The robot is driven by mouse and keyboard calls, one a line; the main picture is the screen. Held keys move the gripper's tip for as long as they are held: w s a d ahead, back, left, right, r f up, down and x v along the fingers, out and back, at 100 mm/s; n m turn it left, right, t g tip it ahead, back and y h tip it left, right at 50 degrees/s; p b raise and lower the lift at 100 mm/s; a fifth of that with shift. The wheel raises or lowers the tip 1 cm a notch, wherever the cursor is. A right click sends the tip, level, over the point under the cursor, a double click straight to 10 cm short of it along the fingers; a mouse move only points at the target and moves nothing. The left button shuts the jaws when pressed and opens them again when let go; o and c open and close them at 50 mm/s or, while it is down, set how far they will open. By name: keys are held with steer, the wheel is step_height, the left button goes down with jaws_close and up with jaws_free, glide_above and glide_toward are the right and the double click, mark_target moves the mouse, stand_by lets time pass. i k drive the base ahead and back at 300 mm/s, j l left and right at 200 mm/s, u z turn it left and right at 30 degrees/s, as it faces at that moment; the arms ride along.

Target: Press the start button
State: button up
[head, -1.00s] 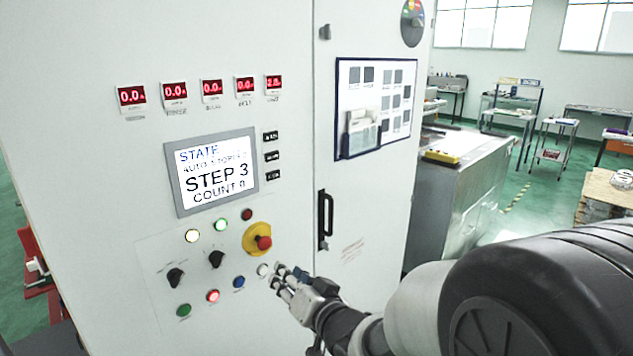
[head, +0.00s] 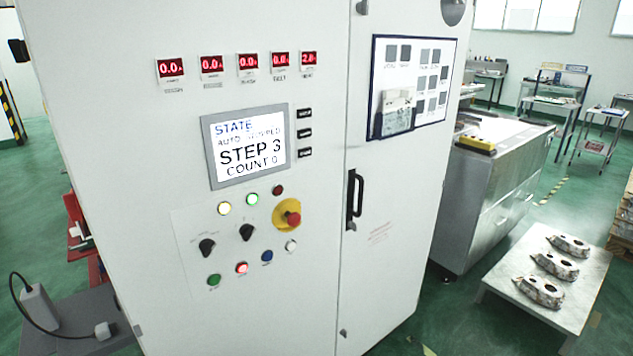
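The control cabinet (head: 120,130) fills the left and middle of the head view. Its screen (head: 247,147) reads "STATE", "AUTO STOPPED", "STEP 3", "COUNT 0". The bottom button row has a green button (head: 214,281), a lit red button (head: 241,268), a blue button (head: 267,256) and a white button (head: 291,245). The labels under the buttons are too small to read, so I cannot tell from text which is the start button. Above the row are two black selector knobs (head: 207,247) and a red emergency stop (head: 292,218) on a yellow plate. My gripper is not in view.
Several red-digit meters (head: 212,64) and indicator lamps (head: 252,199) are on the cabinet. A black door handle (head: 353,200) sticks out right of the panel. A low table (head: 510,308) with castings (head: 555,264) stands at right. A metal bench (head: 490,190) stands behind. Green floor lies between.

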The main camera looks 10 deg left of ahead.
mark_target(214, 280)
steer(key=u, duration=1.3)
